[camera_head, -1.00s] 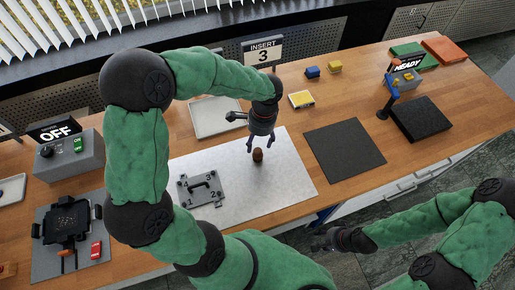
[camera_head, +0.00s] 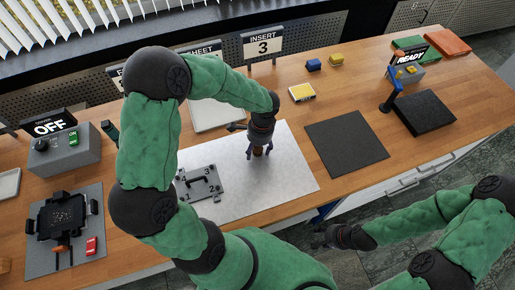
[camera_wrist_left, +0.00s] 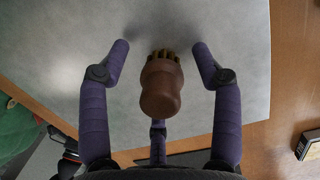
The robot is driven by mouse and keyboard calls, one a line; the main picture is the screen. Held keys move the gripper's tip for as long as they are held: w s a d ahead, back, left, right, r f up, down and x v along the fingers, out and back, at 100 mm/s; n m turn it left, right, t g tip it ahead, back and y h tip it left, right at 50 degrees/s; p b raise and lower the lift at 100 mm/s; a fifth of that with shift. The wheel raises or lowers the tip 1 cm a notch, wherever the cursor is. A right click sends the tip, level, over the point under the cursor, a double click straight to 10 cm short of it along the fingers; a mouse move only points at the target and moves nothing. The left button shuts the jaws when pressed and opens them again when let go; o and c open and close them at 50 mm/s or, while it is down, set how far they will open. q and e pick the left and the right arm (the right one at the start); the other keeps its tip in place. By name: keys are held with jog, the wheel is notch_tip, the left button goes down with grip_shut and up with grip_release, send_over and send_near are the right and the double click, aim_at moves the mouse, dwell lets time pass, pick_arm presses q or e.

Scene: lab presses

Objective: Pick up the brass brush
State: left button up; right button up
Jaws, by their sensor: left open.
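The brass brush (camera_wrist_left: 161,88) has a brown rounded handle and brass bristles at its far end in the left wrist view. It stands on the pale grey sheet (camera_head: 290,185), and in the head view the brush (camera_head: 258,151) is partly hidden by the fingers. My left gripper (camera_wrist_left: 160,60) is open, with its purple fingers on both sides of the brush and apart from it. In the head view the left gripper (camera_head: 258,154) is low over the sheet around the brush. My right gripper (camera_head: 328,237) is beyond the bench's front edge; its fingers are too small to read.
A grey numbered plate (camera_head: 198,184) lies left of the brush on the sheet. A dark mat (camera_head: 346,143) lies to the right. The "INSERT 3" sign (camera_head: 263,45) stands behind. A grey box beside the OFF sign (camera_head: 65,153) stands at the left.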

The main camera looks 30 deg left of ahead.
pick_arm(q)
jog(key=c, duration=1.3)
jog(key=shift+o, duration=0.2)
jog(key=shift+r, duration=0.2)
jog(key=shift+r+p, duration=0.3)
jog(key=shift+r, duration=0.35)
jog(key=s+d+r+p, duration=0.4)
jog(key=s+d+r, duration=0.4)
jog(key=s+r, duration=0.3)
jog(key=shift+s+r, duration=0.2)
jog(key=shift+s, duration=0.05)
